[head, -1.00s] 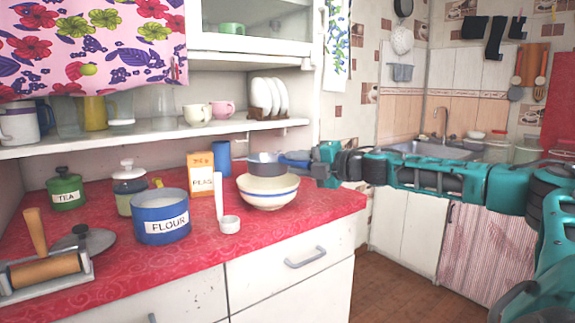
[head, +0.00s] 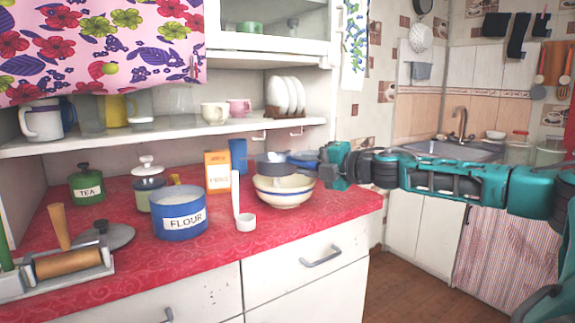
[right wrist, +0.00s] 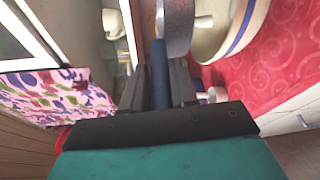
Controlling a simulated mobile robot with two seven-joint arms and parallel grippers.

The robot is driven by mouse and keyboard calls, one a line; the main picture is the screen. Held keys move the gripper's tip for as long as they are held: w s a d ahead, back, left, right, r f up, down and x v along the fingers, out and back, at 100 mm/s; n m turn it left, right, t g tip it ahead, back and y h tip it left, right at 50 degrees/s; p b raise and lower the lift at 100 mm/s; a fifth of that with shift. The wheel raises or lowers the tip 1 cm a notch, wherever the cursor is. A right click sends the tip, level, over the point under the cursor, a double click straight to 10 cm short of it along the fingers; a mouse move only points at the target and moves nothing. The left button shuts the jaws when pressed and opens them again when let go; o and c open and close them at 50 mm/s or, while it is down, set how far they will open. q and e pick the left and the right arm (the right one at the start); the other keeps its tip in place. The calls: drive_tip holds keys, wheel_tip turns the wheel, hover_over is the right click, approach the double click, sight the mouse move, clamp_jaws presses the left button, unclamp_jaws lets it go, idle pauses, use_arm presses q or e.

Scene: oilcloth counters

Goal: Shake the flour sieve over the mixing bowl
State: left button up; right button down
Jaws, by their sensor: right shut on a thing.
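The flour sieve is a grey round pan (head: 272,168) with a blue handle (head: 302,157). It is held level over the left part of the mixing bowl (head: 286,199), cream with a blue band, on the red counter. My right gripper (head: 320,161) is shut on the handle, to the right of the bowl. In the right wrist view the handle (right wrist: 160,72) runs between the fingers to the sieve (right wrist: 177,28), with the bowl (right wrist: 228,32) beside it. The sieve's contents are hidden. My left gripper is out of view.
A shelf (head: 150,135) hangs above. The front right counter (head: 330,215) is clear.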

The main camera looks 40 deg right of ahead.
drive_tip(key=shift+s+d, duration=0.15)
drive_tip(key=shift+d, duration=1.25)
drive_tip(key=shift+s+d, duration=0.15)
drive_tip(key=shift+d, duration=1.2)
drive_tip(key=shift+a, duration=0.1)
drive_tip(key=shift+w+a, duration=0.2)
drive_tip(key=shift+a, duration=1.2)
drive_tip(key=shift+w+a, duration=0.15)
drive_tip(key=shift+a, duration=1.2)
drive_tip(key=d, duration=0.5)
drive_tip(key=shift+s+d, duration=0.35)
